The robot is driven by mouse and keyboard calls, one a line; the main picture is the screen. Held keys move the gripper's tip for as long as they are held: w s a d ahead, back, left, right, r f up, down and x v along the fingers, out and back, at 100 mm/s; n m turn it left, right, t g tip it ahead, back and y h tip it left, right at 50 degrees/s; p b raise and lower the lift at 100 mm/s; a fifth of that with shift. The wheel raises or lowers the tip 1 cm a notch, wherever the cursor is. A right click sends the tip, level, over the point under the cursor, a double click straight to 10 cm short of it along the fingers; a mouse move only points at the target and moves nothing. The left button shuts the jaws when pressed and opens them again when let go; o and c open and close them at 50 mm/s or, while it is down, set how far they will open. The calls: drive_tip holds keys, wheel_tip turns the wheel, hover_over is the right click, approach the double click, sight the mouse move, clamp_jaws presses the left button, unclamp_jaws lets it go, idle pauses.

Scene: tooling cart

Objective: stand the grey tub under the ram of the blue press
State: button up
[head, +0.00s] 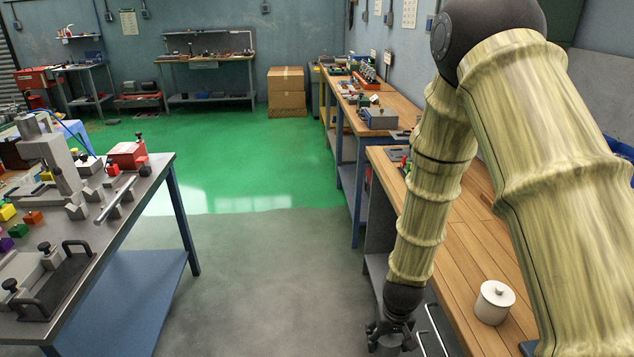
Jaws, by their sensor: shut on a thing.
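My gripper (390,338) points down at the bottom edge, beside the front of the right wooden bench. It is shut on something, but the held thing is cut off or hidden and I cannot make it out. A pale grey, round, lidded pot with a small knob (494,304) stands upright on that bench, to the right of my gripper and apart from it. I cannot tell whether it is the grey tub. No blue press shows clearly. A grey upright machine (58,165) stands on the left metal table, with something blue (76,132) partly hidden behind it.
The left metal table (135,205) carries coloured blocks, a red box (127,154) and a black-handled fixture (62,285). The right wooden bench (455,255) is partly hidden by my arm. Open floor (285,255) lies between them. A cardboard box (287,88) stands at the back.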

drive_tip(key=shift+f, duration=0.5)
